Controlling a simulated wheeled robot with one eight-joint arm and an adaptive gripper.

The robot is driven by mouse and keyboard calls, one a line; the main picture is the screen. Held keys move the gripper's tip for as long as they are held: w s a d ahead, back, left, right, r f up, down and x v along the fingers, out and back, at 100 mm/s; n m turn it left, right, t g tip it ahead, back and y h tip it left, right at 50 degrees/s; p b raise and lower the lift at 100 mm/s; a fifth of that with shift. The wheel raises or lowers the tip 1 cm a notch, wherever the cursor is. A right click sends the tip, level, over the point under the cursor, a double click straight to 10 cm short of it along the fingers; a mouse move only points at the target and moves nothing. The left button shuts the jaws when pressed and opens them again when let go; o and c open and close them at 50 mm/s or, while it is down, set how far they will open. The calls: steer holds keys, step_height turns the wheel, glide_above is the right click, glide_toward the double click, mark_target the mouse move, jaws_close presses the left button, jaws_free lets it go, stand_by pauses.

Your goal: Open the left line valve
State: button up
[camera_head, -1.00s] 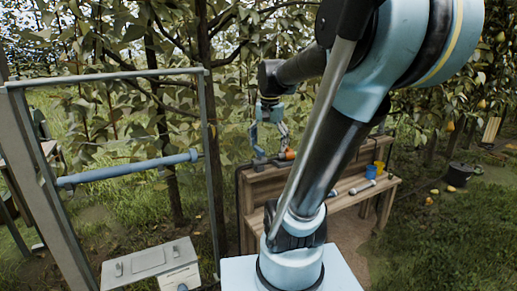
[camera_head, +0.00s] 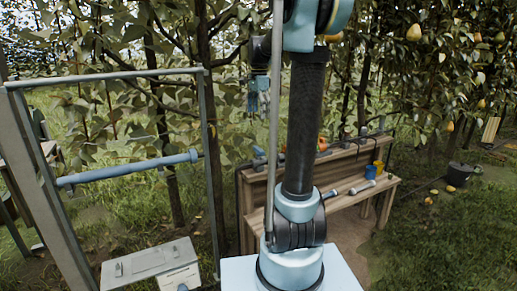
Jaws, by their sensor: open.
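The wooden bench (camera_head: 345,203) stands behind my arm. Along the top of its backboard runs a row of small grey pipe fittings (camera_head: 363,131), with an orange-red part (camera_head: 322,145) just right of my arm. My gripper (camera_head: 259,108) is open and empty, pointing down above the left end of the backboard, apart from the fittings. A grey rod of my arm partly covers it.
A blue cup (camera_head: 371,172), a yellow cup (camera_head: 379,167) and small tools lie on the bench. A metal frame with a blue bar (camera_head: 130,170) stands left, above a grey box (camera_head: 150,262). Trees rise behind; a dark bucket (camera_head: 458,174) sits on grass at right.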

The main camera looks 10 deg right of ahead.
mark_target(259, 148)
step_height(259, 148, down, 16)
steer(key=shift+f, duration=0.1)
stand_by(0.5)
steer(key=c, duration=1)
